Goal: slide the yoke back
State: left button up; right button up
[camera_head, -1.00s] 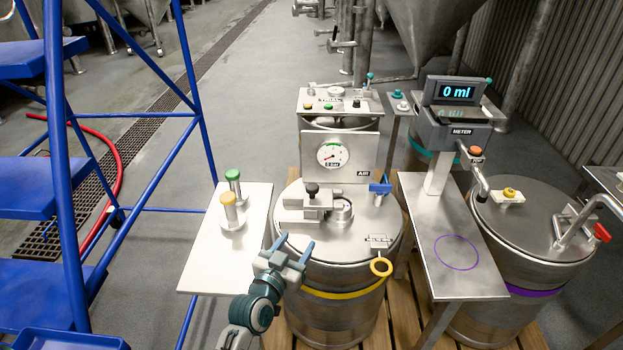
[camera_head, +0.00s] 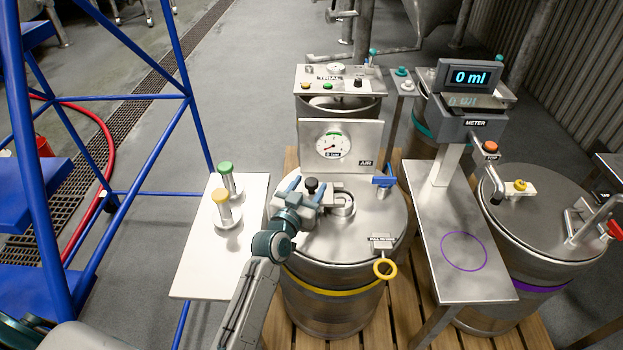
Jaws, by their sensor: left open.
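The yoke (camera_head: 325,212) is a flat metal slide block on the lid of the middle keg (camera_head: 360,240). A black knob (camera_head: 311,184) stands on it, and the ring-shaped fitting (camera_head: 342,202) is at its right end. My left gripper (camera_head: 307,190) is open at the yoke's left end, with its blue fingertips close to either side of the black knob. I cannot tell whether they touch it. The gripper hides part of the yoke's left end. My right gripper is not in view.
A white shelf (camera_head: 190,275) with green-topped (camera_head: 227,176) and yellow-topped (camera_head: 221,200) pins is left of the keg. Behind are an AIR gauge panel (camera_head: 345,155) and a blue valve handle (camera_head: 385,181). A metal meter shelf (camera_head: 430,205) stands right.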

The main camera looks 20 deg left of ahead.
pick_arm(q)
jog(key=shift+w+d, duration=0.15)
jog(key=shift+w, duration=1)
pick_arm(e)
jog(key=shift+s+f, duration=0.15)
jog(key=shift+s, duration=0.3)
pick_arm(q)
grip_shut()
jog(key=a, duration=0.1)
jog(key=s+a, duration=0.1)
jog(key=a, duration=0.3)
jog(key=shift+s+a, duration=0.2)
jog(key=shift+s, duration=0.1)
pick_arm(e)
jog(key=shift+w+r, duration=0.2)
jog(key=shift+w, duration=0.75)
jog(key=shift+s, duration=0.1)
